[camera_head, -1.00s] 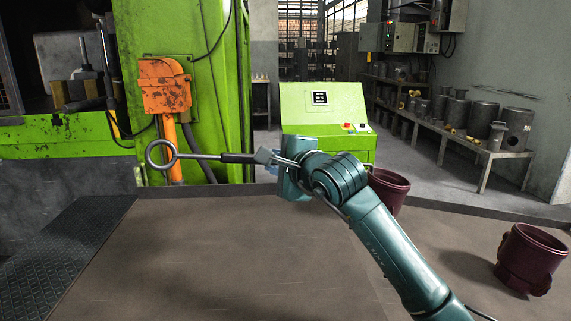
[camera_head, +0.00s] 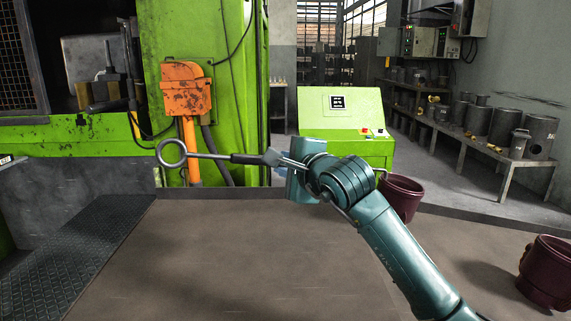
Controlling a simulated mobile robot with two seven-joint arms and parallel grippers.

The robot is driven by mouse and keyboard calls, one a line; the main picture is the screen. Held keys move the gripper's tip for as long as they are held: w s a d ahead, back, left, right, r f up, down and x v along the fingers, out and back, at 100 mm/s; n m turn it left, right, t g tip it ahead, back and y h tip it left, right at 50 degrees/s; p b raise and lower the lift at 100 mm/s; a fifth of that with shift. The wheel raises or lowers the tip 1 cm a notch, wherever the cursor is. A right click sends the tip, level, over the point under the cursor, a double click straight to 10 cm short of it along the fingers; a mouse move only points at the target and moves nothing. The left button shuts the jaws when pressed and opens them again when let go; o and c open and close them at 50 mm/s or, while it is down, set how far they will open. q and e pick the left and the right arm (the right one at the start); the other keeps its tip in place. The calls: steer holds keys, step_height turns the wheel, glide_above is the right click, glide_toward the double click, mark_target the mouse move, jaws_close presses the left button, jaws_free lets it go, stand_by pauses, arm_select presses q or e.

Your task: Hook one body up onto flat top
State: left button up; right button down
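My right gripper (camera_head: 277,160) is shut on the handle of a long rod tool (camera_head: 232,158). The rod points left, nearly level, and ends in a metal ring (camera_head: 171,153) in front of the orange post. One dark red round body (camera_head: 402,196) stands on the floor, partly hidden behind my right arm. A second dark red body (camera_head: 547,272) stands at the right edge, partly cut off. The ring is far from both. My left gripper is not in view. I cannot tell which surface is the flat top.
A green press (camera_head: 205,60) with an orange box on a post (camera_head: 187,92) stands at the left. A green control console (camera_head: 343,120) is behind the rod. A bench (camera_head: 500,157) with several grey bodies runs along the right wall. The brown surface in front (camera_head: 230,265) is clear.

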steer(key=shift+d, duration=0.15)
step_height(320, 180, up, 11)
steer(key=d+p, duration=0.2)
steer(key=p, duration=0.2)
steer(key=shift+d+f+p, duration=0.2)
steer(key=shift+p, duration=0.1)
stand_by(0.8)
steer(key=c, duration=1.9)
jaws_free()
jaws_close()
steer(key=shift+w+d, duration=0.1)
steer(key=shift+d, duration=0.05)
